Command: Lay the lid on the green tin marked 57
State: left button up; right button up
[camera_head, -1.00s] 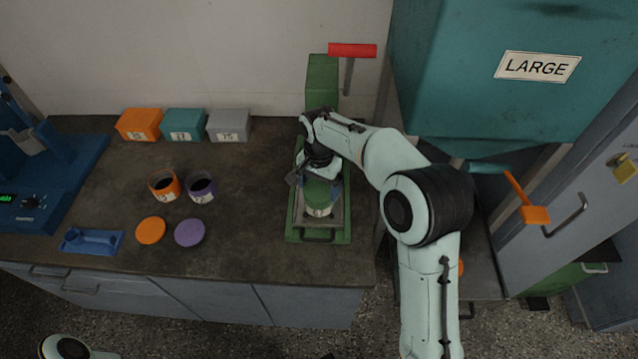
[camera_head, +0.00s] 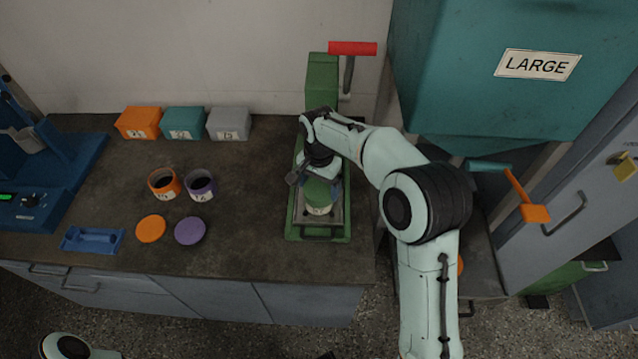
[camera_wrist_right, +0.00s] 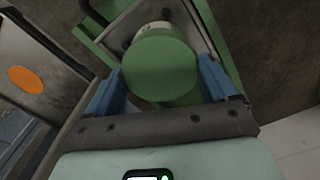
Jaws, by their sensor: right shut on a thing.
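The green tin (camera_head: 320,208), with a pale label too small to read, stands on the tray of the green press. The green lid (camera_wrist_right: 160,66) is a flat disc between the blue fingers of my right gripper (camera_wrist_right: 160,88), which is shut on it. In the head view my right gripper (camera_head: 320,181) is directly over the tin. The lid hides most of the tin's top, and I cannot tell whether it touches the rim. My left gripper is out of view.
The green press (camera_head: 322,78) has a red handle (camera_head: 352,49). To the left stand an orange tin (camera_head: 164,184) and a purple tin (camera_head: 200,185), with an orange lid (camera_head: 151,229) and a purple lid (camera_head: 190,231) before them. Bare worktop lies between these and the press.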

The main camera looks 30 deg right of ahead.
jog(key=o, duration=0.8)
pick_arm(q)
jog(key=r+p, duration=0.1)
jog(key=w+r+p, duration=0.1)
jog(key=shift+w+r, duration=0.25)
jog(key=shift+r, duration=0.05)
pick_arm(e)
notch_tip(320, 180, up, 14)
jog(key=shift+f, duration=0.25)
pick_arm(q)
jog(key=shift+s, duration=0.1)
pick_arm(e)
jog(key=shift+f, duration=0.1)
